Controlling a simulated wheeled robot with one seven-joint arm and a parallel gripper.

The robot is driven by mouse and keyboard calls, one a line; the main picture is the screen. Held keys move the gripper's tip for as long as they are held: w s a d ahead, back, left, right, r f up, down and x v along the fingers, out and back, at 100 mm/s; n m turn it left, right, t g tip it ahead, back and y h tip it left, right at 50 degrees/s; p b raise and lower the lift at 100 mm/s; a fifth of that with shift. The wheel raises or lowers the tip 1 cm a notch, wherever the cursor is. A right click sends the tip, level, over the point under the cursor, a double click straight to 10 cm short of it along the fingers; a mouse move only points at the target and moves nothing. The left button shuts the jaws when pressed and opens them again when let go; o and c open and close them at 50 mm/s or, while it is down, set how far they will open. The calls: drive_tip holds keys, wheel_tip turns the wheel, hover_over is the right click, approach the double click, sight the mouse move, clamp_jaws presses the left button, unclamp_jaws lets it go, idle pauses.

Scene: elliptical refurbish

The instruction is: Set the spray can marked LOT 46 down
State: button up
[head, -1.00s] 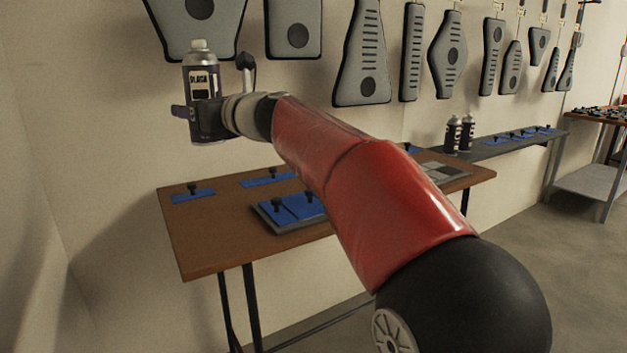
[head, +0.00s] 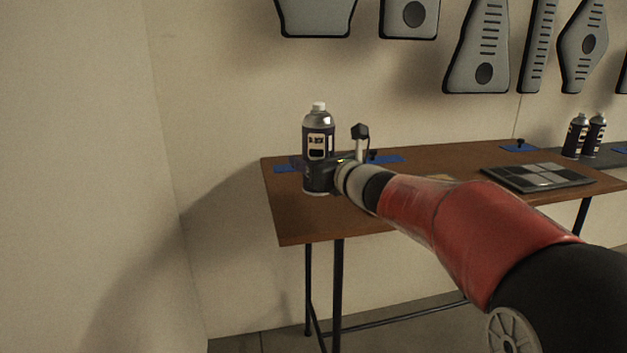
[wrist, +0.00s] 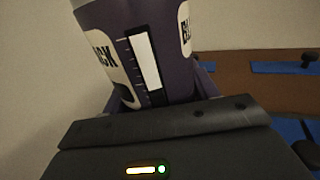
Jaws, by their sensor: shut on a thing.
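A dark spray can (head: 318,138) with a silver shoulder, a pale cap and a white label stands upright in my gripper (head: 318,172). My gripper is shut around its lower half. In the head view the can appears over the left end of the brown table (head: 300,220), its bottom close to the tabletop; I cannot tell whether it touches. In the wrist view the can (wrist: 150,60) fills the upper middle, purple with white label panels. No LOT number can be read. The can's bottom is hidden in the wrist view.
Blue pads with black knobs (head: 518,147) lie along the table's back. A checkered grey board (head: 540,177) lies at the table's right. Two similar cans (head: 577,137) stand beyond it on a shelf. Grey panels (head: 477,50) hang on the wall. The table's front left is bare.

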drive_tip(key=shift+f+b, duration=0.3)
drive_tip(key=shift+f, duration=1.65)
drive_tip(key=shift+f, duration=0.2)
drive_tip(key=o, duration=1.5)
drive_tip(key=shift+r, duration=0.1)
